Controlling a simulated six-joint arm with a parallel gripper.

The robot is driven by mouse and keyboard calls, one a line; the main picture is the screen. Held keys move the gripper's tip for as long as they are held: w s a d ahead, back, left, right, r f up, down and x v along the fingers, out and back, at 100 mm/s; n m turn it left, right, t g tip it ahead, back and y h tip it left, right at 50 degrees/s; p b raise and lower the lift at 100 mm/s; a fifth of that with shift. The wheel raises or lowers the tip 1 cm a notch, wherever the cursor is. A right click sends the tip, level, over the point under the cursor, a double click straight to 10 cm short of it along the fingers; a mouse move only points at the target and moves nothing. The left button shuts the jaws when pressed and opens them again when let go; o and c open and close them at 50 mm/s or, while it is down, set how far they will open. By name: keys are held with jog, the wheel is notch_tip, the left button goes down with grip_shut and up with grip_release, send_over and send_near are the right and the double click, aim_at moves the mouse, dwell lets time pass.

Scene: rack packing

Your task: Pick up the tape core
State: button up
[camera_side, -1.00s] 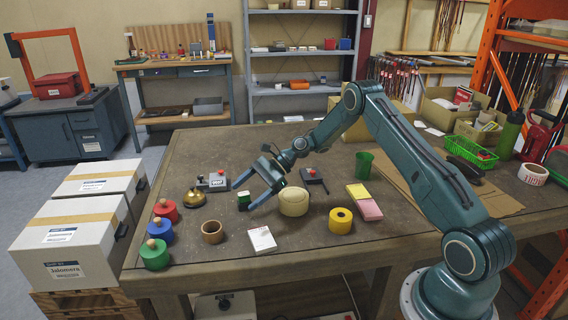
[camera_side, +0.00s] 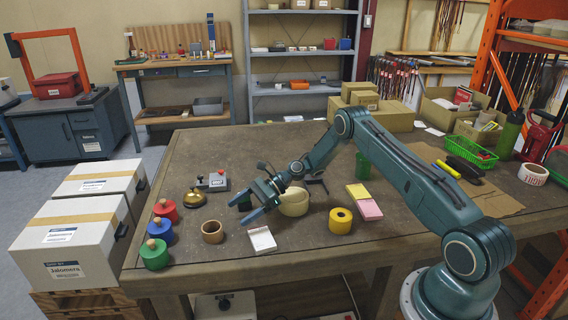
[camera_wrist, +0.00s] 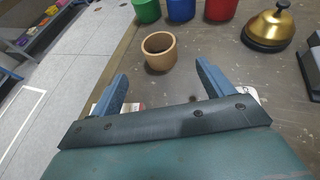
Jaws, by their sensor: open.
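The tape core, a short brown open ring, stands upright on the table near its front left (camera_side: 212,231). It also shows in the wrist view (camera_wrist: 160,64), ahead of my fingertips and roughly centred between them. My gripper (camera_side: 245,212) is open and empty, above the table to the right of the tape core and apart from it. In the wrist view its two blue fingers (camera_wrist: 160,72) are spread wide.
A white notepad (camera_side: 262,240) lies right of the tape core. Red, blue (camera_side: 159,232) and green knobbed cylinders stand to its left, and a brass bell (camera_side: 193,198) behind it. A cream roll (camera_side: 294,203) and yellow tape roll (camera_side: 340,220) are to the right.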

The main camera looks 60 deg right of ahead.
send_near(203, 235)
jog(key=shift+w+a+f, duration=0.25)
jog(key=shift+w+f, duration=0.25)
jog(key=shift+f, duration=0.2)
jog(key=shift+x, duration=2.55)
jog(key=shift+r, duration=0.15)
jog(key=c, duration=1.1)
